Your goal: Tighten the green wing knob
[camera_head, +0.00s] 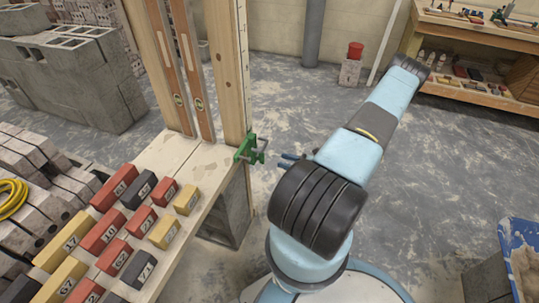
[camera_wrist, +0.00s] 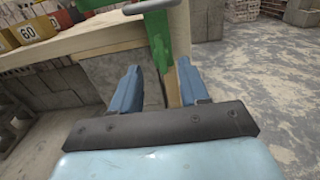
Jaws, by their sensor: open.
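A green clamp-like piece (camera_head: 246,149) sits against the upright wooden post at the bench's right end. Its parts are too small in the head view to tell the wing knob clearly from the rest. In the wrist view the green piece (camera_wrist: 158,38) stands ahead of my gripper, with a grey metal bar (camera_wrist: 148,7) across its top. My gripper (camera_wrist: 160,70) is open, its two blue fingers spread to the left and right of the green part's lower end. In the head view my gripper (camera_head: 284,161) is just right of the green piece, a small gap apart. Nothing shows held.
The wooden bench (camera_head: 192,160) holds rows of numbered red, yellow and dark blocks (camera_head: 115,222). Two spirit levels (camera_head: 191,65) stand by the posts. Grey blocks (camera_head: 70,75) are stacked behind.

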